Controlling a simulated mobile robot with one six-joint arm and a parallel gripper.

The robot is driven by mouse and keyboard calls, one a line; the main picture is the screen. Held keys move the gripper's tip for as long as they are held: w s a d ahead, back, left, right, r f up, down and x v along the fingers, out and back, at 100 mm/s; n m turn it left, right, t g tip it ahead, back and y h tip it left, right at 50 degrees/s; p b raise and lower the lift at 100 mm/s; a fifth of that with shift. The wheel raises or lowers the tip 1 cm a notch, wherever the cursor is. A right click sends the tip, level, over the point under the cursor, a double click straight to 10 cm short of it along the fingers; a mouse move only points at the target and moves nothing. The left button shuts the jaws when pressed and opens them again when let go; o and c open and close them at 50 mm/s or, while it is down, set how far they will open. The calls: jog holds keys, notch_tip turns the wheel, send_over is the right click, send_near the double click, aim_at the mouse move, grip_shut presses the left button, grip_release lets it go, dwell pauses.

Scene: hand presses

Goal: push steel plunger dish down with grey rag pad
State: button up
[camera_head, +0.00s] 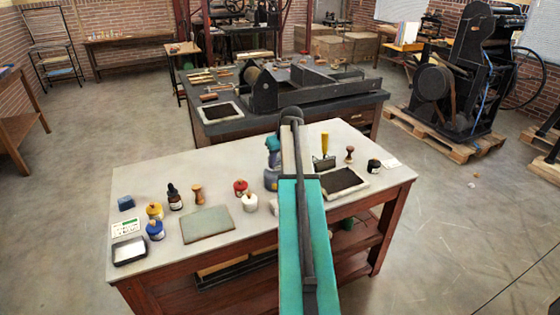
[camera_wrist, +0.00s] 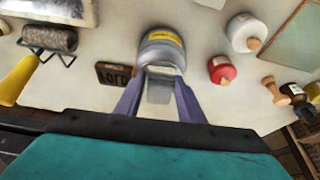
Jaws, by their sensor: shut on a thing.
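In the wrist view, which looks upside down, my gripper (camera_wrist: 158,100) has two purple fingers shut on the light grey rag pad (camera_wrist: 160,87). The steel plunger dish (camera_wrist: 163,58) shows just beyond the pad, on top of a round grey can with a yellow band (camera_wrist: 165,38). The pad overlaps the dish's near edge in the picture. I cannot tell whether they touch. In the head view my teal arm reaches over the pale bench and hides much of this spot.
Close around stand a red jar (camera_wrist: 222,72), a white jar (camera_wrist: 245,32), a dark lettered plate (camera_wrist: 113,75) and a roller (camera_wrist: 50,38). The bench top (camera_head: 150,180) also holds a green-grey slab (camera_head: 207,224), several bottles and an ink slab (camera_head: 341,181).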

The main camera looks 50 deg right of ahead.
aim_at(278, 161)
jog(key=shift+r+p, duration=1.95)
jog(key=shift+r, duration=1.55)
